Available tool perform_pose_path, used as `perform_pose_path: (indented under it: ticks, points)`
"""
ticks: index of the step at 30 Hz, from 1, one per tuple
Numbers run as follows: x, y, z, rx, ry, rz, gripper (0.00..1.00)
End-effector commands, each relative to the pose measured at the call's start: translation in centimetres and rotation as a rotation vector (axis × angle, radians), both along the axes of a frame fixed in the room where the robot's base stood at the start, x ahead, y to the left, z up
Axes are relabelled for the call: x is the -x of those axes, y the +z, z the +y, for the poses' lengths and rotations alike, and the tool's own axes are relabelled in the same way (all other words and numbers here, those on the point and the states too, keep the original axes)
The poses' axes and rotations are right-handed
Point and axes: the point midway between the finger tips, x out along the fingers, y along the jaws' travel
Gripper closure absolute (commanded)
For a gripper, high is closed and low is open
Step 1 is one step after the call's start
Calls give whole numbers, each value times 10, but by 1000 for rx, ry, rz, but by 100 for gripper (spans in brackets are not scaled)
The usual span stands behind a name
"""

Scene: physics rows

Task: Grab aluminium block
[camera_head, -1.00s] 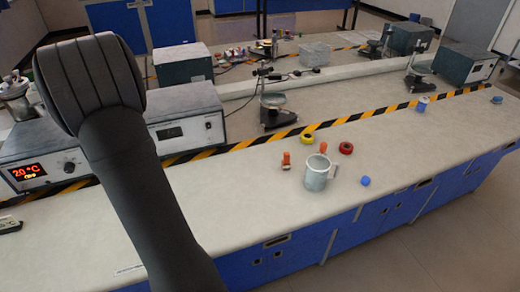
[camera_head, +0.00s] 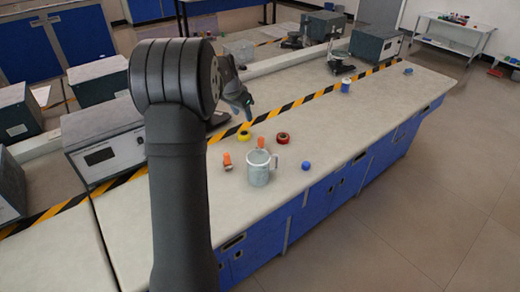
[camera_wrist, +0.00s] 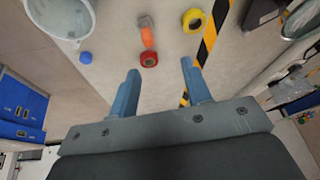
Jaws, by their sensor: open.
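I cannot pick out an aluminium block in either current view. My gripper (camera_head: 247,108) shows partly behind my arm in the head view, above the bench near the striped tape line. In the wrist view my gripper (camera_wrist: 160,66) has its two blue-grey fingers apart, with nothing between them. My arm hides part of the bench at the left.
A grey instrument box (camera_head: 105,140) stands at the left. Bare bench lies right of the ball.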

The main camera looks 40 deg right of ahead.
Motion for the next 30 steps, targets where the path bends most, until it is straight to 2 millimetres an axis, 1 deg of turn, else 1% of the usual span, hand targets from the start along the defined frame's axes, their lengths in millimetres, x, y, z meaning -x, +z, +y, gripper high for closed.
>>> perform_pose_path:
  ticks: [1,3,5,8,18,22,28,30]
  points:
    - [11,0,-10,10,-5,29,55]
    - [19,-3,-17,17,-7,53,55]
    - [22,-7,-21,19,-7,62,55]
    - [20,-23,-27,19,-8,63,55]
    - [12,-91,-53,18,-7,60,55]
    - [10,-107,-60,19,-7,59,55]
    - [8,-117,-64,19,-7,58,55]
    - [7,-125,-67,18,-7,58,55]
